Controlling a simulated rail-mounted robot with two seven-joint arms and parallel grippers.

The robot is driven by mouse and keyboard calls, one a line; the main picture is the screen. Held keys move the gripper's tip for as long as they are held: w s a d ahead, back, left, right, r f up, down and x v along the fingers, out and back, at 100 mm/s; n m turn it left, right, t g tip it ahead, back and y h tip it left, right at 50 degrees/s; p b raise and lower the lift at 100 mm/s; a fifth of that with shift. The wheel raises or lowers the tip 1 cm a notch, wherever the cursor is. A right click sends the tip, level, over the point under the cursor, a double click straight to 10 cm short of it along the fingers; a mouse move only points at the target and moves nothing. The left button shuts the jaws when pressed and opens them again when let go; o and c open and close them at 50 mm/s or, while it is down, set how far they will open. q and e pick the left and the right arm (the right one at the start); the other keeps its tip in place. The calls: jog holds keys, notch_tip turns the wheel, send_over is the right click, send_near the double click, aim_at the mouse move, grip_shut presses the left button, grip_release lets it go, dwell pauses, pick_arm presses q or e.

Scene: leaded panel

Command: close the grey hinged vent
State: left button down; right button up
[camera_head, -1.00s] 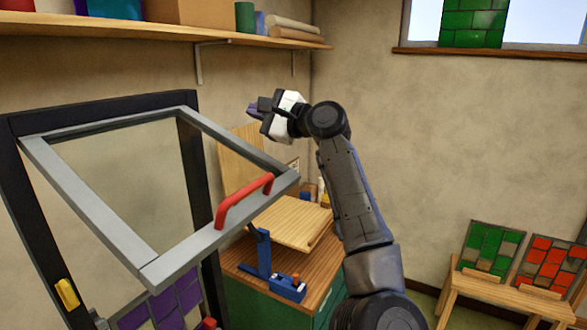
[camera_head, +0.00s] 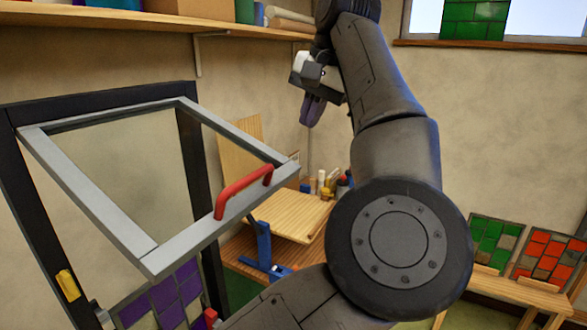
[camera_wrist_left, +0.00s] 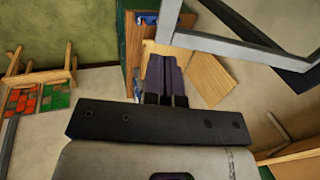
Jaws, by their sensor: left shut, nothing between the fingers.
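The grey hinged vent (camera_head: 190,242) stands open in the head view, its frame tilted out from a dark surround (camera_head: 190,150). A red handle (camera_head: 245,185) sits on its lower bar. My left gripper (camera_head: 310,117) is to the right of the vent and above the handle, with its purple fingers pointing down, shut and empty. It is apart from the vent in the picture. In the left wrist view the shut fingers (camera_wrist_left: 165,62) show beside a grey bar of the vent (camera_wrist_left: 225,47); the handle does not show there. My right gripper is not in view.
A workbench with a wooden board (camera_head: 290,215) and a blue clamp (camera_head: 264,250) stands behind the vent. A wooden shelf (camera_head: 130,24) runs above. A yellow piece (camera_head: 65,284) is on the surround's left post. Glass panels (camera_head: 545,262) rest on a stand at right.

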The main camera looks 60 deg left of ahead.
aim_at(289, 175)
pick_arm(q)
jog(key=x, duration=0.8)
jog(key=shift+s+a+f, duration=0.1)
jog(key=shift+s+f, duration=0.05)
jog(key=shift+f, duration=0.05)
jog(key=shift+x, duration=1)
